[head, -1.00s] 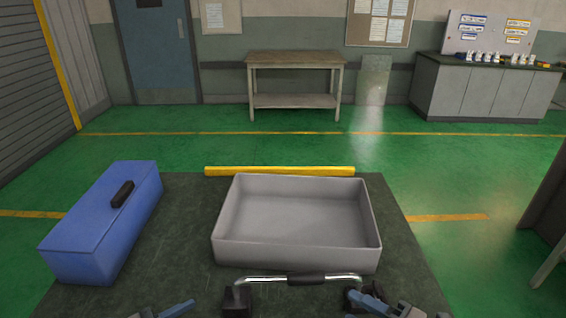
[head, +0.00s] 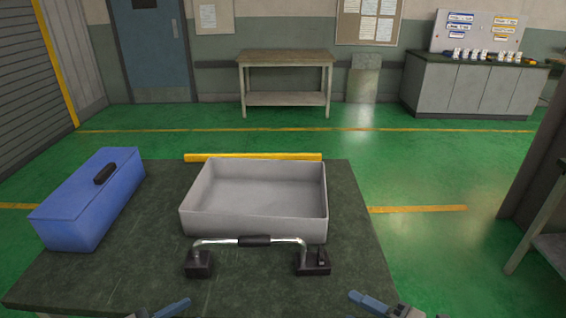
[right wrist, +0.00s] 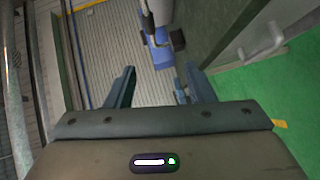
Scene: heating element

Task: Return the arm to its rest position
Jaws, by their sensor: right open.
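The heating element, a bent chrome bar with a black sleeve (head: 255,240) and two black end blocks, stands on the dark table in front of the grey bin in the head view. My right gripper (head: 372,303) is at the bottom edge, right of the element and apart from it. In the right wrist view its two fingers (right wrist: 160,84) are spread with nothing between them.
The grey bin (head: 195,219) is empty. A blue toolbox (head: 85,205) stands on the table's left side, and a yellow bar (head: 255,157) lies along the far edge. The table's front right is bare. A dark frame (head: 545,190) stands at the far right.

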